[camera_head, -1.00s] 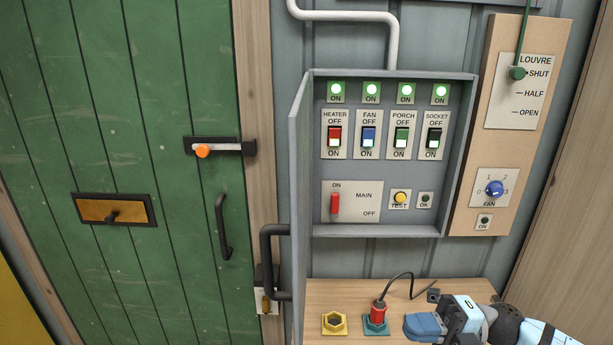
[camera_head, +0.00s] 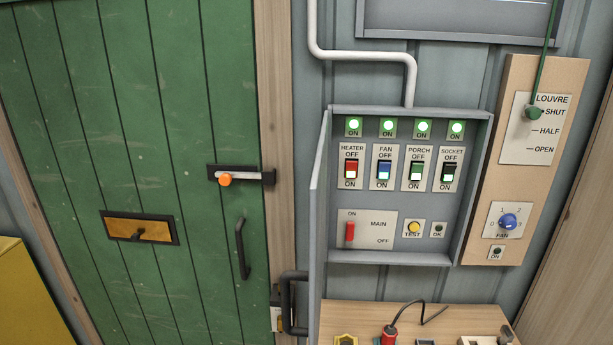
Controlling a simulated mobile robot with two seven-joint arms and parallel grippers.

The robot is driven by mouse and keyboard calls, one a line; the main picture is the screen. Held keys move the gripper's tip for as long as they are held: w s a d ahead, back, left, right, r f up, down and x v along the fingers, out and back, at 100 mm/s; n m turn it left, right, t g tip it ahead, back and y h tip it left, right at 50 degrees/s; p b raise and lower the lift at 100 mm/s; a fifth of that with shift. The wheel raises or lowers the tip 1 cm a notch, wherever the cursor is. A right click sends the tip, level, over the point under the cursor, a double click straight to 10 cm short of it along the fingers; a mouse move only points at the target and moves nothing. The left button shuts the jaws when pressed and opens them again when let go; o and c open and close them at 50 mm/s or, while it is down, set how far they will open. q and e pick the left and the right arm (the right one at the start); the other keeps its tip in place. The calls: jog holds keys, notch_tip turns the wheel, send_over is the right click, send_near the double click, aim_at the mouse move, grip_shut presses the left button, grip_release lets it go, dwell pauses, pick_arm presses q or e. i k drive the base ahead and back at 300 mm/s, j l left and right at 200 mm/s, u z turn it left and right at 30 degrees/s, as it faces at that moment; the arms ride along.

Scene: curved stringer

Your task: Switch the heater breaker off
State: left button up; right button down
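The heater breaker (camera_head: 351,168) is a red rocker with a pale lower part, at the left of the row of breakers in the grey box. Its plate reads HEATER, with OFF above and ON below. The green lamp (camera_head: 354,125) above it is lit. Beside it are the blue fan breaker (camera_head: 384,170), the green porch breaker (camera_head: 417,171) and the dark socket breaker (camera_head: 450,172); their lamps are lit too. Neither of my grippers can be made out in this view.
The box's door (camera_head: 318,190) stands open at left. A red main lever (camera_head: 350,232) sits below the breakers. A wooden bench (camera_head: 345,312) with a red plug (camera_head: 389,335) and cable lies beneath. The louvre and fan panel (camera_head: 482,180) is at right.

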aim_at(351, 166)
jog(key=i+j+z, duration=0.45)
jog(key=j+z, duration=0.25)
jog(key=j, duration=0.15)
